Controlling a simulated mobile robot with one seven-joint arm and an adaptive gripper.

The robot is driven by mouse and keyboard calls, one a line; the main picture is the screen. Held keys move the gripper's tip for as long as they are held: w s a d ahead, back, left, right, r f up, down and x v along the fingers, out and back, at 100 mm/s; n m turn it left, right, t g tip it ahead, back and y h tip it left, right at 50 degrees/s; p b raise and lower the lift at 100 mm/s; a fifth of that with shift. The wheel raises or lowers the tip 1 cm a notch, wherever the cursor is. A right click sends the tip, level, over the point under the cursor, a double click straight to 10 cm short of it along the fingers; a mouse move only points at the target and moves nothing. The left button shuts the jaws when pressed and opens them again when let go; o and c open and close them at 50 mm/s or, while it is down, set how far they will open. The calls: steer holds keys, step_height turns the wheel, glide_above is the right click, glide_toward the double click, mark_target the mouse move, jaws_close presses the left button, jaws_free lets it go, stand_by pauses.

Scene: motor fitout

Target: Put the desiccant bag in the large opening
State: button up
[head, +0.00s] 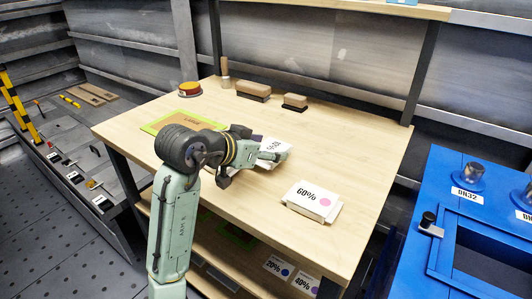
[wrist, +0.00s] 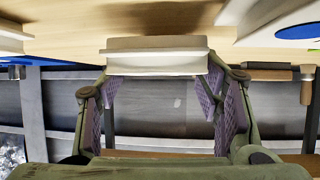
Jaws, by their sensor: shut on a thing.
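My gripper (head: 258,157) is over the middle of the wooden table, shut on a white, flat-sided packet (head: 274,147). The packet's printed label is partly covered by the fingers, so I cannot tell for sure that it is the desiccant bag. In the wrist view the white packet (wrist: 157,58) sits between the purple-padded fingertips (wrist: 160,80), close to the tabletop. I cannot tell whether it touches the table. A blue cabinet (head: 445,190) stands at the right, with a large rectangular framed opening (head: 490,268), dark inside and cut off by the picture edge.
A white 60% box (head: 312,200) lies to the right of my gripper. A green-edged board (head: 160,124), a round orange-topped tin (head: 189,89) and two brushes (head: 254,90) lie further back. Labelled packs (head: 278,267) sit on the lower shelf. Capped pipe stubs (head: 471,174) stand on the cabinet.

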steer(key=shift+f, duration=0.6)
steer(key=shift+f, duration=0.2)
steer(key=o, duration=1.4)
steer(key=shift+r, duration=0.1)
steer(key=shift+s+a+r, duration=0.1)
steer(key=shift+r, duration=0.05)
steer(key=v, duration=1.1)
steer(key=shift+s+a+r+b, duration=0.1)
steer(key=shift+s+a+b, duration=0.1)
steer(key=shift+s+b, duration=0.15)
